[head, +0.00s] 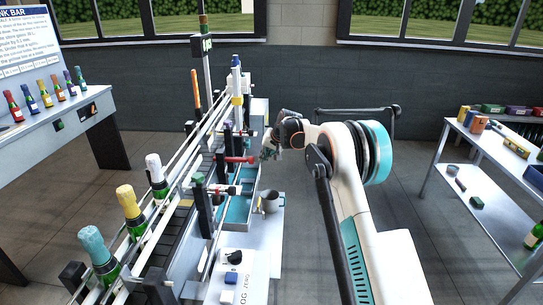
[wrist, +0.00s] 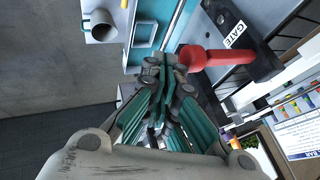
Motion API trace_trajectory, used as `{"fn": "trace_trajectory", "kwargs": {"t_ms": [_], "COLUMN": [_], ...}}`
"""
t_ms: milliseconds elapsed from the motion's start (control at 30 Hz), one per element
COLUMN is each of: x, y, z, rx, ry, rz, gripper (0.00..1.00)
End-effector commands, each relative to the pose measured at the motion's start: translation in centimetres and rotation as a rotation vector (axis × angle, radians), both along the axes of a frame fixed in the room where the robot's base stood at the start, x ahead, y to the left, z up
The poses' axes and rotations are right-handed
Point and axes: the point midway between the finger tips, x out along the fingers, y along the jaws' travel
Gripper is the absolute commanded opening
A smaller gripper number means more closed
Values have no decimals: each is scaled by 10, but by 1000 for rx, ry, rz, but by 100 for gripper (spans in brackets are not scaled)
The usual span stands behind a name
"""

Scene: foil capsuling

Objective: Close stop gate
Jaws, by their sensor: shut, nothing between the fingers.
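The stop gate's red handle (head: 240,160) sticks out from the right side of the bottle conveyor, at mid-length. In the wrist view the red handle (wrist: 222,57) has a round knob and joins a black bar (wrist: 262,66) with a white "GATE" label (wrist: 235,34). My gripper (head: 268,153) is just right of the handle in the head view. In the wrist view the closed fingertips of my gripper (wrist: 168,72) are close beside the knob. Nothing is between them. Whether they touch the knob I cannot tell.
Foil-topped bottles (head: 130,212) stand on the conveyor (head: 172,232) between rails. A grey mug (head: 268,203) stands on the ledge below my gripper, next to a blue tray (head: 236,210). A shelf cart (head: 490,150) is at the right. The floor between is clear.

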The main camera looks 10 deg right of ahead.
Motion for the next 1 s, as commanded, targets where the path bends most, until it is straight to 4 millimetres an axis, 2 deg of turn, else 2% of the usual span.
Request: {"fn": "trace_trajectory", "kwargs": {"t_ms": [200,633,1000], "x": [7,9,31], "y": [15,21,90], "z": [-2,-1,-1], "rx": [-1,0,1], "ry": [0,1,0], "rz": [0,1,2], "gripper": [0,0,0]}}
